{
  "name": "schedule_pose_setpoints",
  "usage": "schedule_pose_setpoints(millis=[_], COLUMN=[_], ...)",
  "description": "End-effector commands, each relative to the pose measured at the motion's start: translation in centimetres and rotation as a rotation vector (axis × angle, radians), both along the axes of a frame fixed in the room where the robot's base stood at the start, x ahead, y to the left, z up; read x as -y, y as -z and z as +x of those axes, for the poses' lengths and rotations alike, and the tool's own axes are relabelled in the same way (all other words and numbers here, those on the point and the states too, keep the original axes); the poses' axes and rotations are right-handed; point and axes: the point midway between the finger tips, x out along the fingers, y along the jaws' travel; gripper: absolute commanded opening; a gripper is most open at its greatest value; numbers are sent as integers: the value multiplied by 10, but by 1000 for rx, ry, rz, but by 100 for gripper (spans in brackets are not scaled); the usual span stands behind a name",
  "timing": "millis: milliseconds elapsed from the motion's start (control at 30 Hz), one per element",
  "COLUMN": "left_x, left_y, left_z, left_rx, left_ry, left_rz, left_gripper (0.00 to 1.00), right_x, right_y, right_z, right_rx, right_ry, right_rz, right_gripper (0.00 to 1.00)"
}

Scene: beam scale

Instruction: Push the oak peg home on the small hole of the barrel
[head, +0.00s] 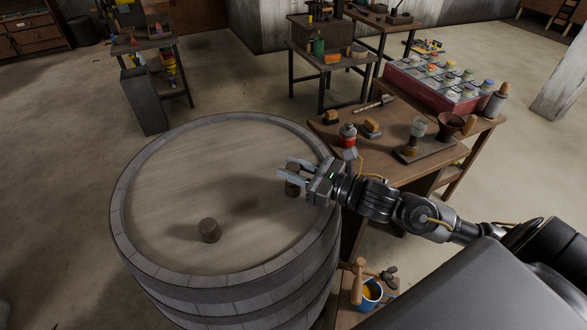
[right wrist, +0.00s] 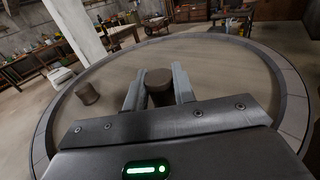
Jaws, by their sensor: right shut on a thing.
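The barrel (head: 160,185) stands upright, with a pale wooden head inside a darker rim. My right gripper (head: 288,180) is over the right part of the barrel head, shut on a brown cylindrical peg (head: 293,187). In the right wrist view the held peg (right wrist: 159,82) stands between the two fingers. Its lower end is hidden, so I cannot tell whether it sits in a hole. A second brown peg (head: 209,230) stands upright on the near part of the barrel head; it also shows in the right wrist view (right wrist: 87,93). No open hole shows. My left gripper is not in view.
A workbench (head: 330,130) right of the barrel carries a red-and-grey bottle (head: 347,135), a dark pot (head: 450,124) and a tray of jars (head: 430,85). A wooden mallet (head: 358,268) and a blue mug (head: 370,294) are near the barrel's right side. The barrel head's left part is clear.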

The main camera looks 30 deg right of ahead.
Motion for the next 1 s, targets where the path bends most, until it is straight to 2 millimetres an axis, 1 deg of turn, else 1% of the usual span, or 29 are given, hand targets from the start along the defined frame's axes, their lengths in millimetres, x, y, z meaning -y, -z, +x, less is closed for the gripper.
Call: schedule_pose_setpoints(millis=[33,200,500,533,700,1000], left_x=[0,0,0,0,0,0], left_y=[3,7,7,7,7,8], left_z=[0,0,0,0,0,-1], left_rx=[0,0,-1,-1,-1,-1], left_ry=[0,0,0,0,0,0], left_rz=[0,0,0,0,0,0], left_gripper=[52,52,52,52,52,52], right_x=[0,0,0,0,0,1], right_y=[3,7,7,7,7,7], right_z=[0,0,0,0,0,-1], right_rx=[1,1,-2,-2,-1,-1], right_ry=[0,0,0,0,0,0], right_rz=[1,1,-1,-1,-1,-1], right_gripper=[1,1,1,30,52,52])
